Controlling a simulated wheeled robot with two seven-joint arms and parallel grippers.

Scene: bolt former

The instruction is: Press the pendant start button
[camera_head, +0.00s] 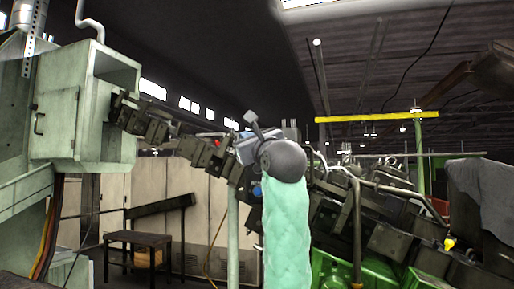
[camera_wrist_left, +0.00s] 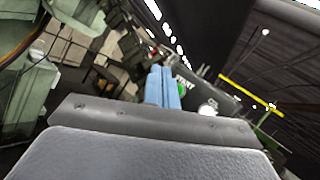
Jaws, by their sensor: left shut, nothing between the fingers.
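In the left wrist view, a dark grey pendant box (camera_wrist_left: 215,101) with pale lettering lies tilted just beyond my left gripper (camera_wrist_left: 163,72). A round green button (camera_wrist_left: 183,88) shows on it, right beside the blue fingers. The fingers are shut together and empty, and they hide part of the box. I cannot tell whether the fingertips touch it. In the head view my left gripper (camera_head: 243,148) is at mid-frame, above my teal-sleeved arm, and the wrist covers much of what is behind it. A small red spot (camera_head: 217,143) shows just left of it. My right gripper is not in view.
A pale green machine cabinet (camera_head: 85,110) stands at the left, with a dark chain-like conveyor (camera_head: 160,130) running from it behind my gripper. Dark machinery with pipes (camera_head: 370,215) fills the right. A dark table (camera_head: 138,240) stands at the lower left.

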